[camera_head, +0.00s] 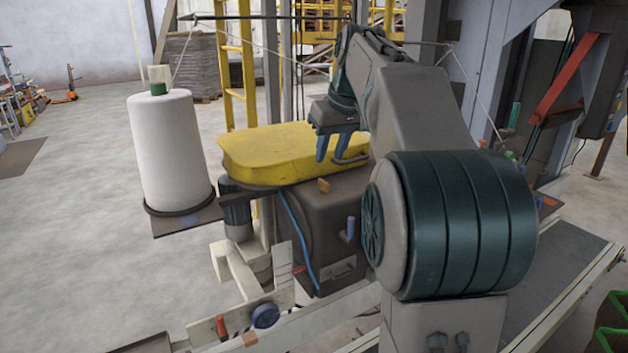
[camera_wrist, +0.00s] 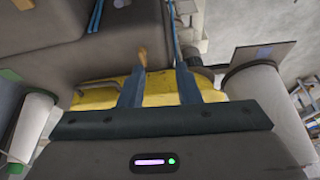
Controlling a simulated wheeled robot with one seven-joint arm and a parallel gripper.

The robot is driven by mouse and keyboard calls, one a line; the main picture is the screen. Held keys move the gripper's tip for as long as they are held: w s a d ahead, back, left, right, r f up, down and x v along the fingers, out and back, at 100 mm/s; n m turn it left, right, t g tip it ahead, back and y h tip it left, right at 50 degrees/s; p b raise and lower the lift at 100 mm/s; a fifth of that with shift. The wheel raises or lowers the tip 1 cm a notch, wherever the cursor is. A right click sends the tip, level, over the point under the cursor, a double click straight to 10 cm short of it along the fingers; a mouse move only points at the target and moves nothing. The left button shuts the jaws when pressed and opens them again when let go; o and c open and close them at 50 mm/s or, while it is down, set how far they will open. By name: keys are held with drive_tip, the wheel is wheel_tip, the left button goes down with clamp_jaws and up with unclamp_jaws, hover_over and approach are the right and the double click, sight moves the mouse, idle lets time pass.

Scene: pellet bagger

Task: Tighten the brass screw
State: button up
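The brass screw (camera_head: 324,185) is a small orange-brown knob on the upper front edge of the grey machine housing (camera_head: 322,222), below the yellow cover (camera_head: 285,150). My gripper (camera_head: 332,158) hangs above it, in front of the cover, with its two blue fingers apart and nothing between them. In the wrist view, my gripper (camera_wrist: 160,68) shows both fingers spread. The brass screw (camera_wrist: 142,54) appears just beyond the tip of the left finger there, partly overlapped by it. I cannot tell whether they touch; in the head view they look apart.
A large white thread cone (camera_head: 170,150) stands left of the machine. A blue cable (camera_head: 298,240) runs down the housing, and a blue-topped knob (camera_head: 350,229) sticks out at its front. A yellow ladder (camera_head: 238,80) stands behind. Open floor lies to the left.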

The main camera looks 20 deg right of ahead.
sight(324, 181)
drive_tip(key=w+d+r, duration=0.1)
drive_tip(key=w+d, duration=0.2)
drive_tip(key=w, duration=0.1)
drive_tip(key=shift+n, duration=0.4)
drive_tip(key=b+x, duration=0.1)
drive_tip(key=x, duration=1.2)
drive_tip(key=shift+w+d, duration=0.15)
drive_tip(key=shift+w, duration=0.05)
drive_tip(key=shift+c, duration=0.3)
clamp_jaws()
